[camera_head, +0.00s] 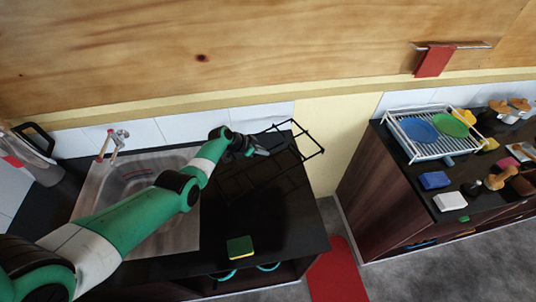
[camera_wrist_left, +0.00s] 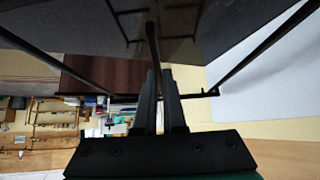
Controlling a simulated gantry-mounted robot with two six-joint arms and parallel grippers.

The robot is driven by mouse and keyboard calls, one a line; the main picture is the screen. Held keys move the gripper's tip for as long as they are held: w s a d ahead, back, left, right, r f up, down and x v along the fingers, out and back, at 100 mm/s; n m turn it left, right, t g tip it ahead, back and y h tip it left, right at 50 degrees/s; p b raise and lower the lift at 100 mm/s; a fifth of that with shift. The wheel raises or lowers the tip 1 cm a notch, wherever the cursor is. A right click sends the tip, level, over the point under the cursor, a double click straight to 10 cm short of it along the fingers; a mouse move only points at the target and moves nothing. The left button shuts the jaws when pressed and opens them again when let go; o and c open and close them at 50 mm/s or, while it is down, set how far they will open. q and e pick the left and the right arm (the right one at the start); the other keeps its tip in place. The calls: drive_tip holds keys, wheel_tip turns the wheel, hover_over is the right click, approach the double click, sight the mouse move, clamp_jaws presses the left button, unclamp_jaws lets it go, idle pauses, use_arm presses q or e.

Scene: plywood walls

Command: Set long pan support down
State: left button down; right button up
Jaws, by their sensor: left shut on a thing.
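The long pan support (camera_head: 304,139) is a thin black wire frame over the right part of the dark countertop. Its right end sticks out past the counter's right edge. My left gripper (camera_head: 258,152) is shut on one of its bars, and the bar (camera_wrist_left: 153,48) runs up from between the fingers (camera_wrist_left: 160,95) in the left wrist view. The support looks tilted. Its left part is dark against the black counter, so I cannot tell whether it touches the surface. My right gripper is not in view.
A steel sink (camera_head: 180,235) lies left on the counter (camera_head: 295,225), partly behind my left arm. A green and yellow sponge (camera_head: 240,247) lies near the front edge. A second counter with a white dish rack (camera_head: 432,152) stands right, across a gap with a red mat (camera_head: 338,275).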

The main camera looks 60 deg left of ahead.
use_arm(q)
drive_tip(key=shift+w+f+b, duration=0.1)
drive_tip(key=shift+f+b, duration=3.2)
drive_tip(key=shift+b, duration=0.1)
drive_tip(key=shift+f+b, duration=0.55)
drive_tip(key=c, duration=0.9)
unclamp_jaws()
drive_tip(key=shift+f, duration=0.15)
drive_tip(key=p+v, duration=1.1)
drive_tip(key=p, duration=0.4)
drive_tip(key=shift+w+r, duration=0.1)
drive_tip(key=shift+r, duration=0.2)
drive_tip(key=shift+s, duration=0.3)
